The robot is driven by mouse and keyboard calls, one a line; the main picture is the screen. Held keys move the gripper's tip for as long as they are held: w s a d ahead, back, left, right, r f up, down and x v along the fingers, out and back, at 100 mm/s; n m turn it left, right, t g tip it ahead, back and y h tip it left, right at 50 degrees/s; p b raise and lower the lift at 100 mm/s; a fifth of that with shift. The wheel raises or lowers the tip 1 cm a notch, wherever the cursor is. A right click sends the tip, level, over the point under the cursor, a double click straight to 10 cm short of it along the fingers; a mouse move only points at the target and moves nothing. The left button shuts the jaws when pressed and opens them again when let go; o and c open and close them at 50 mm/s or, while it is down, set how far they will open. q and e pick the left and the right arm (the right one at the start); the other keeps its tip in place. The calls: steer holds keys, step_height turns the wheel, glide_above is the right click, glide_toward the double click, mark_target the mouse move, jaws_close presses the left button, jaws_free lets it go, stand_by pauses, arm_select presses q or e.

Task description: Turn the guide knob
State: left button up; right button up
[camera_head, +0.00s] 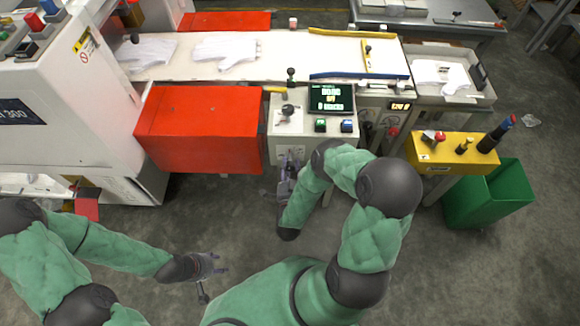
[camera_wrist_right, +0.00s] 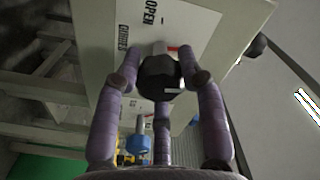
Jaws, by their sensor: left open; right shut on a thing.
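A black knob (camera_wrist_right: 160,82) with a white mark sits on the pale front panel (camera_wrist_right: 190,30), beside printed labels, one reading OPEN. My right gripper (camera_wrist_right: 160,72) is shut on this knob, with its purple fingers on both sides of it. In the head view my right gripper (camera_head: 289,166) is at the front face of the control cabinet (camera_head: 275,128), and the knob there is hidden by it. My left gripper (camera_head: 219,264) is open and empty, low over the floor, away from the cabinet.
A conveyor (camera_head: 285,58) with white gloves and blue and yellow guide rails runs behind the cabinet. A red box (camera_head: 200,125) stands to the left. A yellow control box (camera_head: 440,152) and green bin (camera_head: 490,200) are on the right. A blue knob (camera_wrist_right: 138,146) shows below in the wrist view.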

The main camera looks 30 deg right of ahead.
steer(key=m, duration=0.6)
steer(key=shift+w+d+r+m, duration=0.1)
steer(key=shift+d+r+m, duration=0.05)
steer(key=shift+m, duration=0.15)
steer(key=m, duration=0.6)
steer(key=shift+b, duration=0.35)
steer(key=shift+m, duration=0.3)
steer(key=o, duration=1.2)
steer(key=shift+d, duration=0.1)
steer(key=shift+c, duration=0.2)
